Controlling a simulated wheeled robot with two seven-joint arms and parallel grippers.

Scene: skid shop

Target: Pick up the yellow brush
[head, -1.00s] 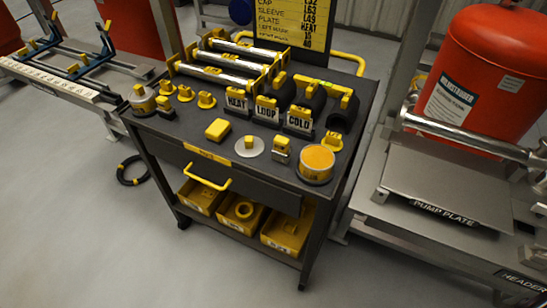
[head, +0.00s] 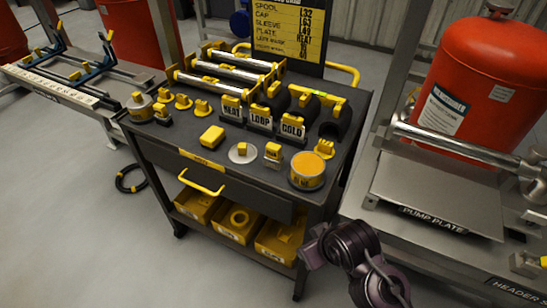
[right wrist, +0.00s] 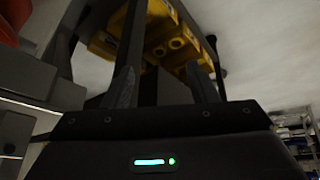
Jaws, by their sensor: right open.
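A small yellow block (head: 211,136) lies near the middle of the dark cart top (head: 215,159) in the head view. It may be the brush; its bristles cannot be made out. My right arm comes in at the lower right of the head view, beside the cart's front right corner and apart from the block. In the right wrist view my right gripper (right wrist: 164,85) is open, with its two fingers apart and nothing seen between them. That view shows the cart's lower part, not the block. My left gripper is not in view.
Around the block stand a silver disc with a yellow knob (head: 242,150), a yellow round tin (head: 307,170), and HEAT, LOOP and COLD holders (head: 261,118). Yellow bins (head: 238,219) sit on the lower shelf. A steel bench with a pump plate (head: 437,197) and red tank (head: 484,85) stands right.

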